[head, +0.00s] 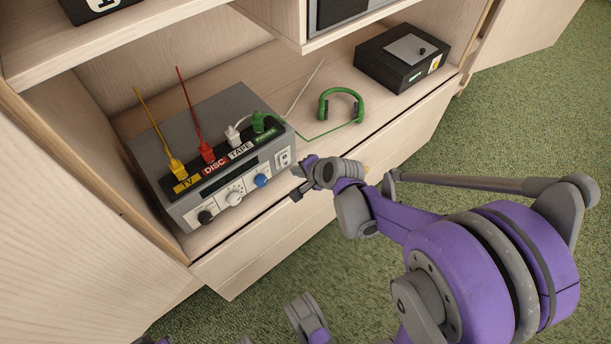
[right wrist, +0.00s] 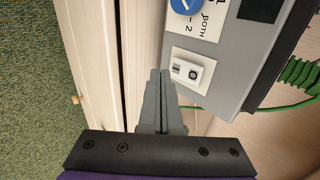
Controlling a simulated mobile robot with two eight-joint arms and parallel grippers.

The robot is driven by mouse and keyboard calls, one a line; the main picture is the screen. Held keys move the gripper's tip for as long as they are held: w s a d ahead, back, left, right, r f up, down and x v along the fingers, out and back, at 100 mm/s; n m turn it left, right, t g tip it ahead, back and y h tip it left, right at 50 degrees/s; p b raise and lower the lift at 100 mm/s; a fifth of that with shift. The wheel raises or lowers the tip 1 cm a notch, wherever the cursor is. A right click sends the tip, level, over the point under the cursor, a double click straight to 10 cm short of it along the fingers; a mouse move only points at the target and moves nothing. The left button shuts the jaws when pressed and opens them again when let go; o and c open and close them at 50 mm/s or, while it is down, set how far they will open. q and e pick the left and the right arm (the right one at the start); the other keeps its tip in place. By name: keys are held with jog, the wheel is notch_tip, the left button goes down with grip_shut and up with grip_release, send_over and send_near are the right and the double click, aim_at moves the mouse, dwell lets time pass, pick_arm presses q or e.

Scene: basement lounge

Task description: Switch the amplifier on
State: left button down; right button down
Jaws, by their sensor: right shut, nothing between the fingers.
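The amplifier (head: 215,95) is a grey box on the cabinet shelf, with knobs along its pale front. Its white rocker switch (head: 284,157) is at the right end of the front; in the right wrist view the rocker switch (right wrist: 187,70) shows an I and an O mark. I cannot tell which way it is tipped. My right gripper (head: 297,181) is in front of that end, shut and empty. In the right wrist view the closed fingertips (right wrist: 160,74) are beside the switch plate, seemingly short of the switch. No left gripper fingers show.
Yellow, red, white and green plugs stand on the amplifier's top. Green headphones (head: 326,104) lie to its right, their green cord running to it. A black box (head: 385,62) stands farther right. The open cabinet door (head: 70,200) flanks the left; the shelf edge is close to my gripper.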

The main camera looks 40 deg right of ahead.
aim_at(285, 162)
jog(key=shift+w+a+f, duration=0.1)
jog(key=shift+w+a, duration=0.05)
jog(key=shift+w, duration=1.05)
jog(key=shift+w+f, duration=0.1)
jog(key=shift+w, duration=0.1)
jog(key=shift+r+p, duration=0.45)
jog(key=shift+r, duration=0.45)
